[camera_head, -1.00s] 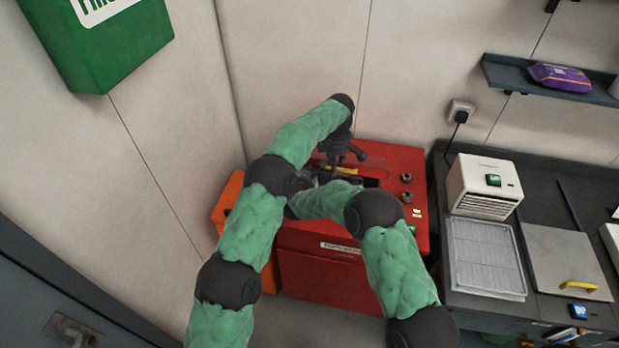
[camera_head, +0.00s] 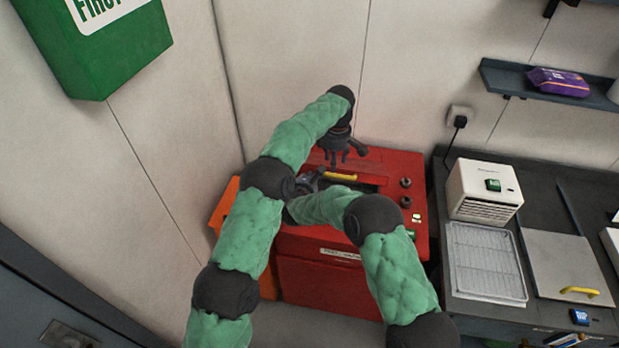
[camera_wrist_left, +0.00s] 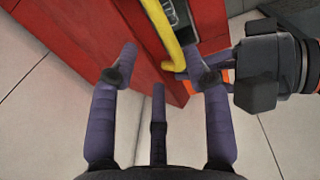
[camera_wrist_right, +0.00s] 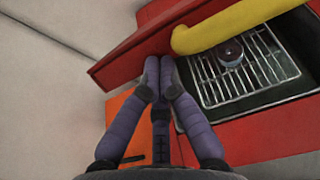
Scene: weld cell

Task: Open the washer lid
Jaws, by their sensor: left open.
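The red washer (camera_head: 330,278) stands against the wall in the head view. Its red lid (camera_head: 382,163) is tilted up at the back, with a yellow handle (camera_head: 341,177) along its front edge. The dark basin shows below; in the right wrist view it holds a wire rack (camera_wrist_right: 240,70). My left gripper (camera_head: 339,160) is open above the handle; in the left wrist view the handle (camera_wrist_left: 167,35) passes near its right finger. My right gripper (camera_wrist_right: 160,65) has its fingers together and empty, beside the basin at the lid's edge. I cannot tell whether it touches the lid.
An orange box (camera_head: 225,205) stands left of the washer. A dark bench (camera_head: 545,200) on the right carries a white unit (camera_head: 484,188) and a wire tray. A green first-aid box (camera_head: 95,45) hangs upper left.

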